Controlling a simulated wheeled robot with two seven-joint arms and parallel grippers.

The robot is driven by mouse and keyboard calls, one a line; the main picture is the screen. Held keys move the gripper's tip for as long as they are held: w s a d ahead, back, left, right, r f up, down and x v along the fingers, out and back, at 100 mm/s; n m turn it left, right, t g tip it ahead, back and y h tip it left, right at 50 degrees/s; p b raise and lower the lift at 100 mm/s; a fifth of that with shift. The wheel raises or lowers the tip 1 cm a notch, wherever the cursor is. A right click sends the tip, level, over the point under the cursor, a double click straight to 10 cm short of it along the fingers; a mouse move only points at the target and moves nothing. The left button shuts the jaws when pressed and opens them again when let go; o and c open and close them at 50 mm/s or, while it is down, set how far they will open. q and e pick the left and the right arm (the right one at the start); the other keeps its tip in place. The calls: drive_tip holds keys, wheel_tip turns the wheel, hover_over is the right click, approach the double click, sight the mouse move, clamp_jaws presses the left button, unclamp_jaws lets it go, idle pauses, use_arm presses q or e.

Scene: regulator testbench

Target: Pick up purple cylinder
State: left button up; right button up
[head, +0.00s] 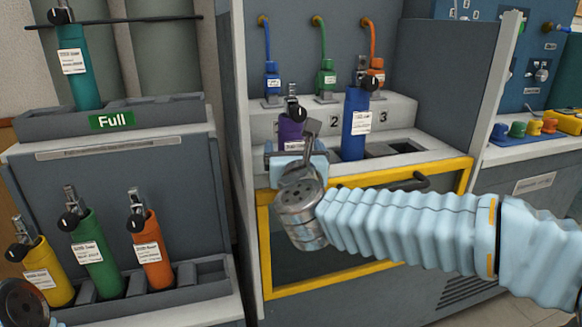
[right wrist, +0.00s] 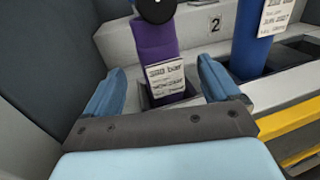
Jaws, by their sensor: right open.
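The purple cylinder (head: 290,132) stands upright in the left slot of the test bench, left of the number 2 mark. It has a black knob and metal valve on top and a white label. Its lower part is partly hidden by my right gripper in the head view. My right gripper (head: 291,160) is in front of it and open. In the right wrist view the purple cylinder (right wrist: 154,45) stands beyond and between the two blue fingers (right wrist: 162,78), with nothing held. Only part of my left wrist shows at the lower left corner.
A blue cylinder (head: 353,125) stands in the slot right of the purple one. A yellow-framed door (head: 265,240) with a dark handle lies below. The left rack (head: 190,107) marked Full holds a teal cylinder; yellow, green and orange cylinders stand lower. The bench's right slot is empty.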

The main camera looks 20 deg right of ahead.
drive_tip(key=w, duration=0.2)
drive_tip(key=w+d, duration=0.1)
drive_tip(key=w, duration=0.2)
drive_tip(key=w+p, duration=0.1)
drive_tip(key=w, duration=0.2)
drive_tip(key=shift+d, duration=0.25)
use_arm(q)
drive_tip(key=shift+s+d+r, duration=0.1)
drive_tip(key=shift+d+r, duration=0.1)
drive_tip(key=shift+r, duration=0.35)
use_arm(e)
drive_tip(key=shift+s+r, duration=0.1)
drive_tip(key=shift+r, duration=0.05)
drive_tip(key=c, duration=1.3)
use_arm(q)
drive_tip(key=r+p, duration=0.1)
drive_tip(key=d+r+p, duration=0.1)
drive_tip(key=r+p, duration=0.3)
drive_tip(key=shift+s+d+r, duration=0.15)
drive_tip(key=shift+s+d, duration=0.15)
use_arm(e)
wheel_tip(320, 180, up, 18)
